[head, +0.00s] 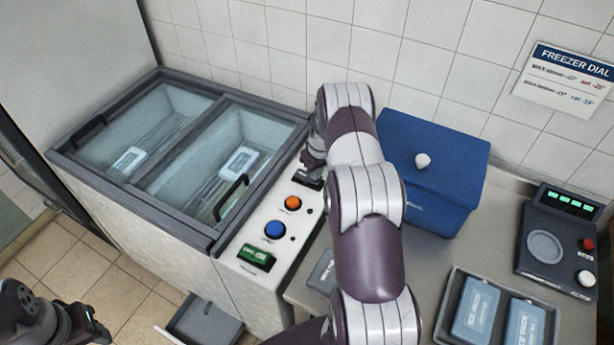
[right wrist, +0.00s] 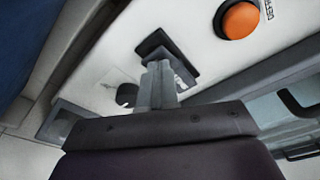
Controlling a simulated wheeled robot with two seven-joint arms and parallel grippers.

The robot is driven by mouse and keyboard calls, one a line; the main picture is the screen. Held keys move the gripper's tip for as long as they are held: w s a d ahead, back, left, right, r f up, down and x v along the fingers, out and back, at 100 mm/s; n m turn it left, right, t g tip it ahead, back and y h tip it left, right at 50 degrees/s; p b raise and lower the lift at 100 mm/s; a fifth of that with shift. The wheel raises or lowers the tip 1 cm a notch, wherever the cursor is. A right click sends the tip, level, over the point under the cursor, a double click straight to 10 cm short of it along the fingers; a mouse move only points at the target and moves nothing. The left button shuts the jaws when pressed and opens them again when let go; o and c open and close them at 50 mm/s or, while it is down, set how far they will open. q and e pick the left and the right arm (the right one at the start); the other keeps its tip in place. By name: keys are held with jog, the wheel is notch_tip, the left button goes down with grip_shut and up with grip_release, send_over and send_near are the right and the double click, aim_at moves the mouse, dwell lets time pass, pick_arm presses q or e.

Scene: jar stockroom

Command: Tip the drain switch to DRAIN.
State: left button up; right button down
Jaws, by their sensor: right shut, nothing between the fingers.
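A dark switch (head: 308,182) sits on the freezer's white control panel, partly hidden by my right gripper; I take it for the drain switch. In the right wrist view its dark rocker (right wrist: 153,43) shows just beyond the fingertips. My right gripper (head: 311,168) is shut and empty, its fingers (right wrist: 160,80) pointing down at the switch. Whether they touch it, and which way the rocker is tipped, I cannot tell. Its lettering is not readable. My left gripper (head: 84,326) is low at the left, away from the panel; its jaws are unclear.
The panel also holds an orange button (head: 292,203), a blue button (head: 275,230) and a lit green switch (head: 256,255). The glass-lidded freezer (head: 146,215) is left. A blue lidded box (head: 450,160) stands close right of my right arm. A tray (head: 446,318) holds ice packs.

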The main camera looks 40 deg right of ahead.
jog(key=shift+f, duration=0.2)
jog(key=shift+r, duration=0.1)
notch_tip(320, 180, up, 7)
jog(key=p, duration=0.4)
dwell(0.5)
